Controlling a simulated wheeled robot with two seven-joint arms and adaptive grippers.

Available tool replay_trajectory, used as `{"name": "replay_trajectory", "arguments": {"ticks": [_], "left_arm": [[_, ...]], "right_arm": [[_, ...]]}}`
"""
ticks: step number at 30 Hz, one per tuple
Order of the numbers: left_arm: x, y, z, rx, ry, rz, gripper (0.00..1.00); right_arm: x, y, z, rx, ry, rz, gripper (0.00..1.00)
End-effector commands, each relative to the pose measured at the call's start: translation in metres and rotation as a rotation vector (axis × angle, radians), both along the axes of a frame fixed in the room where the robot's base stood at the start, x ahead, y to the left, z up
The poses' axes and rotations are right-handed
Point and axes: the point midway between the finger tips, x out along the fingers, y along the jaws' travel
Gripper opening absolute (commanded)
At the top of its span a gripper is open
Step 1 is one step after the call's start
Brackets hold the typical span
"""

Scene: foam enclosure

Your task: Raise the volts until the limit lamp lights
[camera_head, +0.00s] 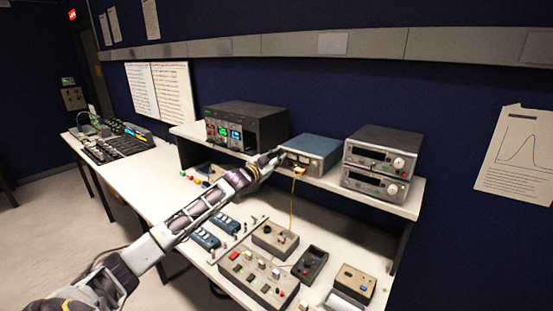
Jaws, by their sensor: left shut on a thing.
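A blue instrument box (312,146) stands on the raised shelf, between a black unit and two stacked grey units. Its front faces me and carries small controls too small to read. My left arm reaches across the bench. Its gripper (279,157) is at the left part of the blue box's front, shut on what looks like a knob there; the fingers hide it. I cannot make out a limit lamp or whether one is lit. A yellow lead (292,200) hangs from the box's front to the bench. My right gripper is not in view.
The black unit (262,128) with lit green and blue displays stands left of the box; two stacked grey units (381,148) stand right. Below are a switch box (254,278), a smaller box (275,240) and a black meter (311,264). The shelf's front edge (345,187) runs beneath the instruments.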

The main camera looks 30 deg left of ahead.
Motion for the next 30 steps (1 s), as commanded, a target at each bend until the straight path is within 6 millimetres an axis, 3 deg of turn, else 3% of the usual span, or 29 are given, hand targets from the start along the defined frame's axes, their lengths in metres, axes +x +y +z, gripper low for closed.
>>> {"name": "replay_trajectory", "arguments": {"ticks": [18,19,23,30], "left_arm": [[0.0,0.0,-0.0002,0.063,-0.005,0.001,0.0],[0.0,0.0,-0.0002,0.062,-0.005,0.001,0.24],[0.0,0.0,-0.0002,0.062,-0.005,0.001,0.41],[0.0,0.0,-0.0002,0.062,-0.005,0.001,0.43]], "right_arm": [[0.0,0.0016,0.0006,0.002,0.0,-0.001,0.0],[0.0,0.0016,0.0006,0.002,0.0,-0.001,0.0],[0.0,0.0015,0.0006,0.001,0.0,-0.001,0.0],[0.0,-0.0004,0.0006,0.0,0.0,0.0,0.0]]}}
